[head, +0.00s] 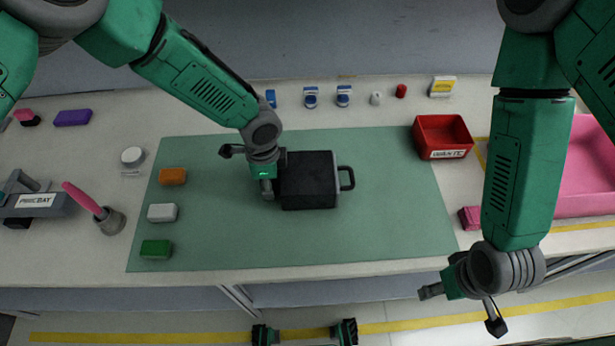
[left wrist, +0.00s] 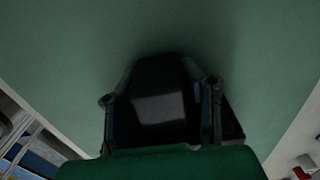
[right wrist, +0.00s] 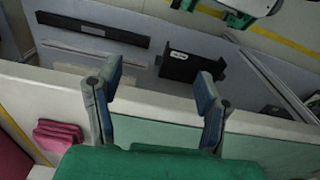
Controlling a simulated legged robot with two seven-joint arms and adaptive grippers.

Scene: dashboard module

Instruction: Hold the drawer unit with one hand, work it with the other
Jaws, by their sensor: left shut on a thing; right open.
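The black drawer unit (head: 308,182) sits on the green mat (head: 390,220) near its middle. A dark loop handle (head: 347,178) sticks out on its right side. My left gripper (head: 267,178) is at the unit's left side, shut on it. In the left wrist view the dark unit (left wrist: 160,95) fills the space between the fingers. My right gripper (head: 460,307) is in front of the table's front edge, well apart from the unit. In the right wrist view its fingers (right wrist: 158,95) are open with nothing between them.
Orange (head: 172,176), white (head: 162,212) and green (head: 156,249) blocks line the mat's left side. A red bin (head: 443,137) stands at the mat's back right, a pink tray (head: 585,175) further right. The mat right of the handle is clear.

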